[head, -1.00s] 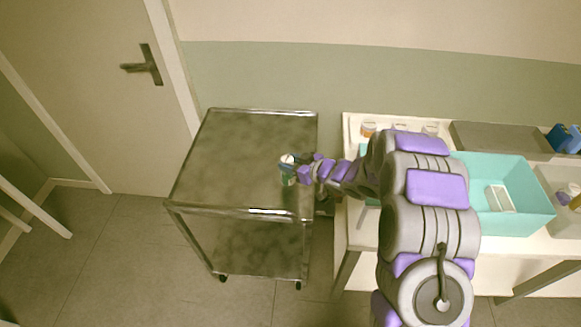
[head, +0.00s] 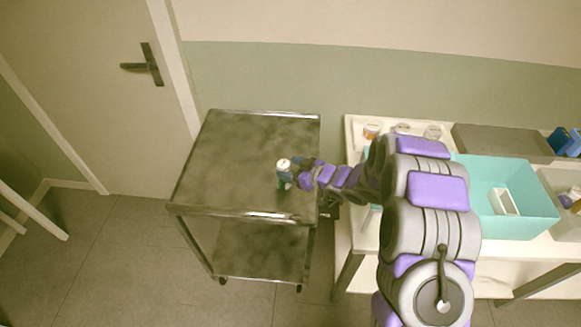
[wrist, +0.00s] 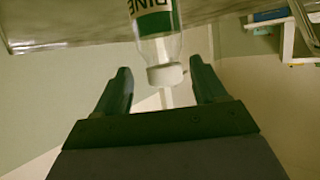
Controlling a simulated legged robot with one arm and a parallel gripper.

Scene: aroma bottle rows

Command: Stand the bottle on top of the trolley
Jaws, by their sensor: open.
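The bottle (head: 284,167) has a white cap and a green label, and it stands on the metal trolley (head: 235,150) near its right side. In the wrist view the bottle (wrist: 157,30) appears upside down, its white cap toward my gripper. My gripper (wrist: 161,80) is open, with one finger on each side of the space near the cap and a visible gap to each. In the head view my gripper (head: 299,170) is just right of the bottle, and the fingertips are small and partly hidden there.
A white table (head: 355,210) stands right of the trolley with a gap between. It carries a teal bin (head: 535,215), a grey tray (head: 500,140) and several small jars (head: 371,131). The trolley top left of the bottle is clear. A door (head: 90,90) is behind at left.

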